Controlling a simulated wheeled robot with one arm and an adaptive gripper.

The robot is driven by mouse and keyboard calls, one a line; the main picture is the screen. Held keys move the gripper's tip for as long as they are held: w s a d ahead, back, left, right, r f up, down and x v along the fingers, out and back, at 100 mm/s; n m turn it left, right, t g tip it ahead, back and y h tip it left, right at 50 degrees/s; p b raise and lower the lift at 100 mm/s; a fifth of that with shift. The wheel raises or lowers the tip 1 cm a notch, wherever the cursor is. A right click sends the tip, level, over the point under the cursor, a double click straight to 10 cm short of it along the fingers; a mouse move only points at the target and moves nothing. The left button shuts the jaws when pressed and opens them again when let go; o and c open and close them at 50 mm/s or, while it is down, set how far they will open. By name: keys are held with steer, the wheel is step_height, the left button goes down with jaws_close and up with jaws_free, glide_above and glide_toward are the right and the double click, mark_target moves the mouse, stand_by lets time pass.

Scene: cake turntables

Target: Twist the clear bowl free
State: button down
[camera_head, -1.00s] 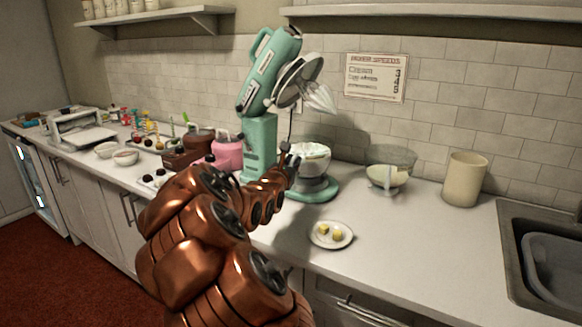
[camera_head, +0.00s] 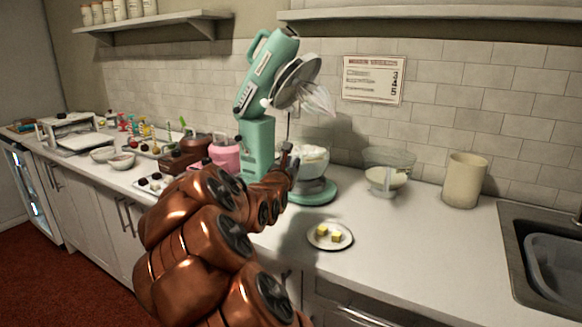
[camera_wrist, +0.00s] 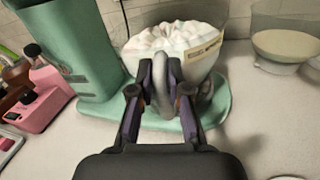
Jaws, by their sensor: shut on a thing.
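The clear-looking bowl (camera_head: 314,162) sits on the base of the mint-green stand mixer (camera_head: 258,140), full of whipped white cream. The mixer head is tilted up, with the whisk clear of the bowl. In the wrist view the bowl (camera_wrist: 200,62) has a pale label near its rim and a grey handle facing me. My gripper (camera_wrist: 161,78) is shut on this handle, one finger on each side. In the head view my gripper (camera_head: 290,163) is at the bowl's near left side. The bowl's joint with the base is mostly hidden.
A small plate (camera_head: 319,245) with yellow cubes lies in front of the mixer. To the right stand another clear vessel with pale contents (camera_head: 386,178), a beige canister (camera_head: 464,181) and a sink (camera_head: 510,240). A pink container (camera_head: 224,154) is close on the left.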

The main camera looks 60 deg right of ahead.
mark_target(303, 161)
steer(key=shift+s+d+f+n+t+b, duration=0.1)
steer(key=shift+s+n+t+b, duration=0.4)
steer(key=shift+b, duration=0.6)
steer(key=shift+s+d+t+y, duration=0.1)
steer(key=shift+s+t+y, duration=0.15)
steer(key=shift+t+y, duration=0.25)
steer(key=shift+w+f+n+b, duration=0.15)
steer(key=shift+n+b, duration=0.15)
steer(key=shift+b, duration=1.35)
steer(key=shift+f+t+b, duration=0.1)
steer(key=shift+t+b, duration=0.2)
steer(key=shift+b, duration=1.4)
steer(key=shift+s+d+n+t+b, duration=0.1)
steer(key=shift+s+n+t+b, duration=0.3)
steer(key=shift+b, duration=1.4)
steer(key=shift+s+d+r+b, duration=0.15)
steer(key=shift+s+r+b, duration=0.1)
steer(key=shift+b, duration=1.6)
steer(key=shift+f+y+b, duration=0.1)
steer(key=shift+y+b, duration=0.2)
steer(key=shift+b, duration=0.55)
steer(key=shift+s+r+t+b, duration=0.2)
steer(key=shift+t+b, duration=0.1)
steer(key=shift+b, duration=0.55)
steer(key=shift+s+d+f+n+t+y+b, duration=0.15)
steer(key=shift+s+n+t+y+b, duration=0.35)
steer(key=shift+b, duration=1.8)
